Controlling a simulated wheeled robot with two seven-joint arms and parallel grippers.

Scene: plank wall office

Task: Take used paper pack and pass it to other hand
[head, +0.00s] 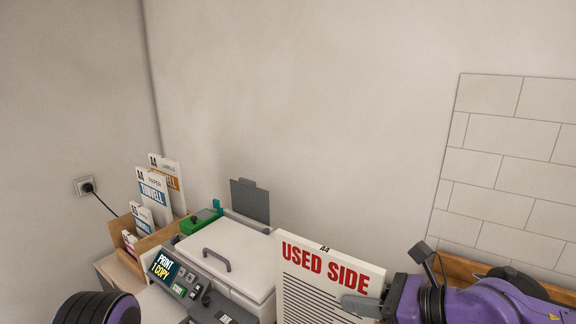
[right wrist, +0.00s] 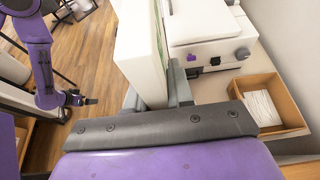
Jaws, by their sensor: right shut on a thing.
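The used paper pack (head: 318,268) is a white slab with "USED SIDE" in red on its face. It stands upright in front of the printer's right side in the head view. My right gripper (head: 362,306) is shut on its right edge. In the right wrist view the pack (right wrist: 140,48) rises on edge between the two fingers of my right gripper (right wrist: 156,98). My left gripper (right wrist: 88,101) shows small at the left of the right wrist view, apart from the pack; its jaw opening is too small to tell. In the head view only part of my left arm shows.
A white printer (head: 225,252) with a lid handle and control panel stands left of the pack. A wooden box (head: 158,238) at its left holds upright paper packs. A wooden tray (right wrist: 290,105) with white sheets shows in the right wrist view. Open floor lies beyond the pack.

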